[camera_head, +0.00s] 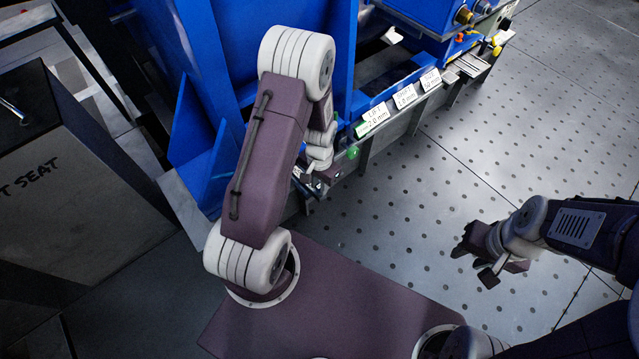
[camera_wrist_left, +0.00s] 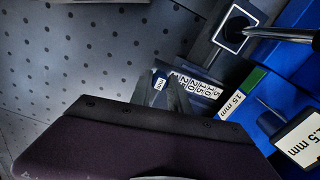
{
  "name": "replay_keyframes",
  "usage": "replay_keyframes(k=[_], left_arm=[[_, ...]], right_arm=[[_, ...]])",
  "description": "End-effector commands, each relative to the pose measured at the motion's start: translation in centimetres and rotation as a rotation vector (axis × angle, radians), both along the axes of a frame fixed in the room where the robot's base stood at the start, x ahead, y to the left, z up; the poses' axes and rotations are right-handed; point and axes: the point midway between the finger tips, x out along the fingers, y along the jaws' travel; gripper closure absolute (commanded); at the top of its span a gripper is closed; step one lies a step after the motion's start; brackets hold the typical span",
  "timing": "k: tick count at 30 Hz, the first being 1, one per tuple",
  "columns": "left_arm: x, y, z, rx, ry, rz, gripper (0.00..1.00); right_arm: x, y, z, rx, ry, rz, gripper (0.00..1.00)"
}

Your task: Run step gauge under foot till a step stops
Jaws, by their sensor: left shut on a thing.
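The step gauge (camera_wrist_left: 200,86) shows in the left wrist view as a strip with printed numbers, ahead of the wrist housing. My left gripper (camera_head: 316,187) is shut on it, beside the blue machine and largely hidden by my own arm in the head view. In the left wrist view, blue metalwork (camera_wrist_left: 292,75) lies to the right of the gauge. I cannot tell which part is the foot, or whether the gauge touches it. My right gripper (camera_head: 474,266) is open and empty over the floor at the right.
Printed cards (camera_head: 376,116) stand along the rail in front of the blue machine (camera_head: 240,50). A green knob (camera_head: 353,152) is close to my left gripper. A dark block marked "SEAT" (camera_head: 60,180) stands at the left. The perforated floor (camera_head: 430,190) is clear at centre right.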

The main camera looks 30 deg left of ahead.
Motion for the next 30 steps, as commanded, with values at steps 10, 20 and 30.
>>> replay_keyframes(k=[10, 20, 30], left_arm=[[0.1, 0.0, -0.3, 0.001, -0.001, 0.000, 0.64], [0.0, 0.0, -0.4, 0.000, 0.001, 0.000, 0.53], [0.1, 0.0, 6.3, 0.001, -0.002, 0.000, 0.53]], right_arm=[[0.0, 0.0, -0.2, 0.000, 0.000, 0.000, 0.64], [0.0, 0.0, -0.2, 0.000, 0.000, 0.000, 0.64], [0.0, 0.0, 4.0, 0.000, 0.000, 0.000, 0.64]])
